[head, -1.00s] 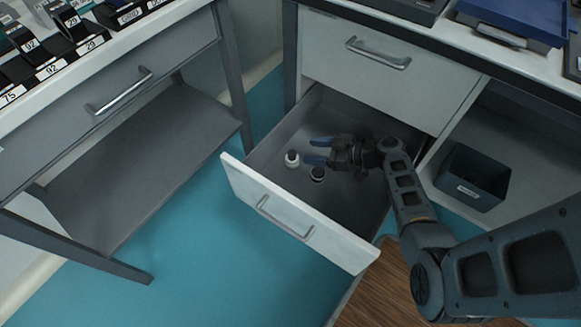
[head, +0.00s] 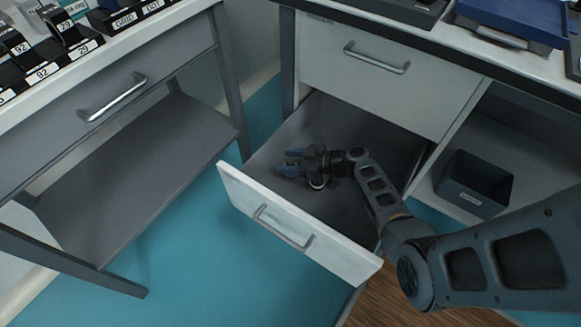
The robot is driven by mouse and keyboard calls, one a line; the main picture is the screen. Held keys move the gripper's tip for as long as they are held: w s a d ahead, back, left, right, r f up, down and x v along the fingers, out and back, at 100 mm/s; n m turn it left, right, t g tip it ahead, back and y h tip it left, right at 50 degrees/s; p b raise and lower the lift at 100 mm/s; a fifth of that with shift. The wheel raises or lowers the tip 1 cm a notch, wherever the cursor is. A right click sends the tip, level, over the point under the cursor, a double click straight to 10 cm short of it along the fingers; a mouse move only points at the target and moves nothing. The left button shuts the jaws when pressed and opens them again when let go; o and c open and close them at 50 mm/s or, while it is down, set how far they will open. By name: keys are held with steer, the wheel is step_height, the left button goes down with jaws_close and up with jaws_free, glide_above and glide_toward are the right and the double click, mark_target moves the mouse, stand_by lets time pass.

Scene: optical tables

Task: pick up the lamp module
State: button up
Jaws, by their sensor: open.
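My gripper (head: 289,162) is inside the open lower drawer (head: 250,187), low over its floor, with its blue fingers apart and pointing left. A small round part with a pale ring (head: 317,184) shows just below the gripper body, partly covered by it. A second small part, white-topped in the earlier view, is now hidden at the fingers. I cannot tell which of the two is the lamp module, or whether the fingers touch either one.
The drawer's front panel with its handle (head: 283,228) stands between the gripper and the floor. A closed drawer (head: 385,80) is above. A dark bin (head: 475,183) sits on the shelf at right. A grey table (head: 140,175) with a lower shelf stands at left. The teal floor between is clear.

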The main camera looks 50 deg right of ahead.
steer(key=shift+c, duration=0.4)
jaws_close()
steer(key=shift+r, duration=0.15)
